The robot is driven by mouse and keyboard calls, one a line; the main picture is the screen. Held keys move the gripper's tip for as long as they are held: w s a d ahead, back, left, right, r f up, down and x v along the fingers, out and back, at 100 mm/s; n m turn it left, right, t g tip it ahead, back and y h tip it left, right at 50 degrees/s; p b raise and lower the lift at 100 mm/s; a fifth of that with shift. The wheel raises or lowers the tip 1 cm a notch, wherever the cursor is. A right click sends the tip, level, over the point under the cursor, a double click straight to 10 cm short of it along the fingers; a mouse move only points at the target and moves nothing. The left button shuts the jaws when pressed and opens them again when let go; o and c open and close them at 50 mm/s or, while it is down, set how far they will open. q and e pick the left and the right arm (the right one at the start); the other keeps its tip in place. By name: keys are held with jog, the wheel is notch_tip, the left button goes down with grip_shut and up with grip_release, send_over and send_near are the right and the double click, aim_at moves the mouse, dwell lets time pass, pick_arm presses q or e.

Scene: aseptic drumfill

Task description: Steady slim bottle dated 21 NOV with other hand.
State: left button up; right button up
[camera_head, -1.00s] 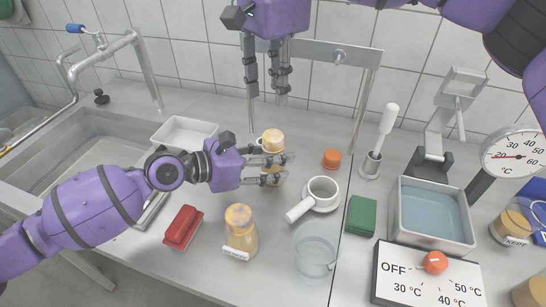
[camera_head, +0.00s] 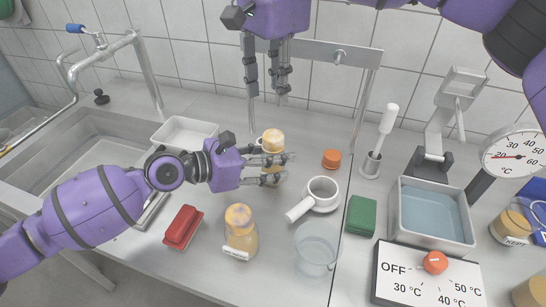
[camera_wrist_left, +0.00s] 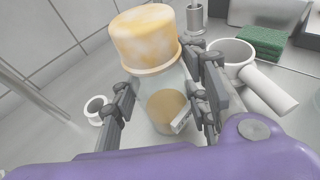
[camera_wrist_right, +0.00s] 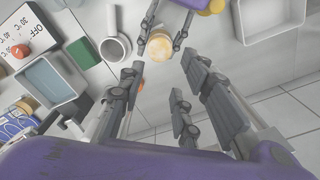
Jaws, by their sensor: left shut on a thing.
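A slim glass bottle (camera_wrist_left: 160,98) with a marbled yellow-white cap (camera_head: 273,140) and a pale filling stands upright on the counter. Its small label is edge-on in the left wrist view, and I cannot read a date. My left gripper (camera_head: 275,172) is shut on this bottle from the left, with fingers on both sides. My right gripper (camera_head: 270,92) hangs open and empty above and behind the bottle. In the right wrist view the bottle's cap (camera_wrist_right: 159,47) shows beyond the open fingers.
A second capped bottle (camera_head: 241,232) with a label stands in front. Nearby are a red block (camera_head: 183,227), a white-handled pan (camera_head: 322,189), a glass beaker (camera_head: 316,250), an orange cap (camera_head: 332,158) and a green pad (camera_head: 361,215). A water bath (camera_head: 432,215) is at right.

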aim_at(273, 135)
jog(key=shift+o, duration=0.2)
jog(key=shift+o, duration=1.3)
jog(key=shift+f, duration=0.25)
jog(key=shift+o, duration=0.5)
notch_tip(273, 135, down, 4)
jog(key=shift+s+r, duration=0.1)
jog(key=shift+s, duration=0.05)
jog(key=shift+f, duration=4)
jog(key=c, duration=0.9)
jog(key=o, duration=1.2)
jog(key=shift+a, duration=0.1)
jog(key=shift+c, duration=0.2)
